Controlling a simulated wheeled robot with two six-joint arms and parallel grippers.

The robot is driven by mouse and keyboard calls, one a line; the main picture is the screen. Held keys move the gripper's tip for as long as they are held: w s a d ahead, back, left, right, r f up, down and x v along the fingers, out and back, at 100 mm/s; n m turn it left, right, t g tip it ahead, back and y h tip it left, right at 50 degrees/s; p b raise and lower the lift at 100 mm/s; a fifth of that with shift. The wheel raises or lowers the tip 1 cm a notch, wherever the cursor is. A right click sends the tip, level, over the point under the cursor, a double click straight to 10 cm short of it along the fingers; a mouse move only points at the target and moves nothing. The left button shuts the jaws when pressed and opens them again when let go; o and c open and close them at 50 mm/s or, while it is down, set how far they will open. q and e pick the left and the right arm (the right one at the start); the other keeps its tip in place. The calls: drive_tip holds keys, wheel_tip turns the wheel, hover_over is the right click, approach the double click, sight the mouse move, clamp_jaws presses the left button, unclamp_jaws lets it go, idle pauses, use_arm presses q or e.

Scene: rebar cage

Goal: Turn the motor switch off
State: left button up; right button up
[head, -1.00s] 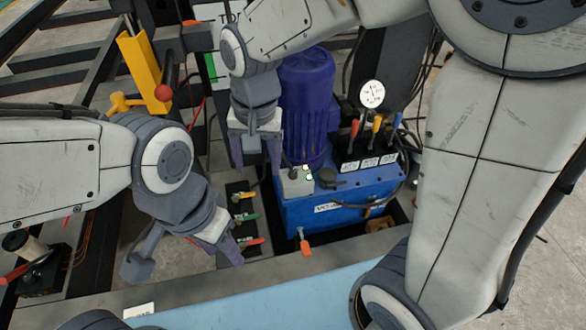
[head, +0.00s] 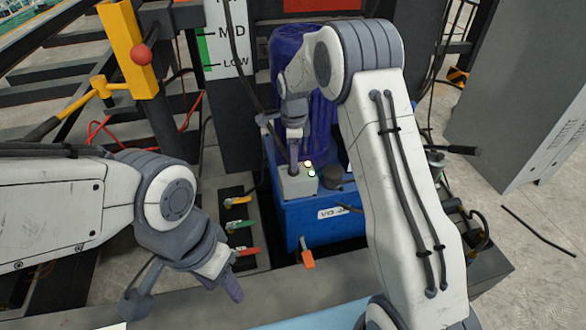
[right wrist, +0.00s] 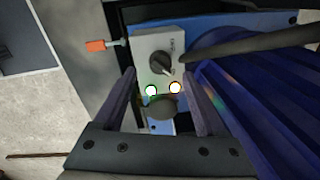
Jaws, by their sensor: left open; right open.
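The motor switch is a black rotary knob (right wrist: 160,63) on a grey box (right wrist: 145,45); its pale pointer slants to the lower right in the right wrist view. Two bright lamps sit beside it, one green-rimmed (right wrist: 151,90) and one orange-rimmed (right wrist: 175,87). In the head view the grey box (head: 299,184) sits on the blue tank (head: 300,222). My right gripper (head: 294,165) is open above the box; in the wrist view its fingers (right wrist: 160,76) stand either side of the box's lamp end, apart from the knob. My left gripper (head: 230,283) is open and empty, lower left.
A purple-blue motor (head: 318,125) stands close behind the box. Several valve levers, one with a green handle (head: 241,224), lie between the left gripper and the tank. An orange-handled valve (head: 307,258) juts from the tank's front. A yellow post (head: 128,50) stands at left.

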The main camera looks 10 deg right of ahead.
wheel_tip(320, 180, down, 4)
drive_tip(key=shift+w+f+b, duration=0.15)
drive_tip(key=shift+b, duration=0.25)
clamp_jaws()
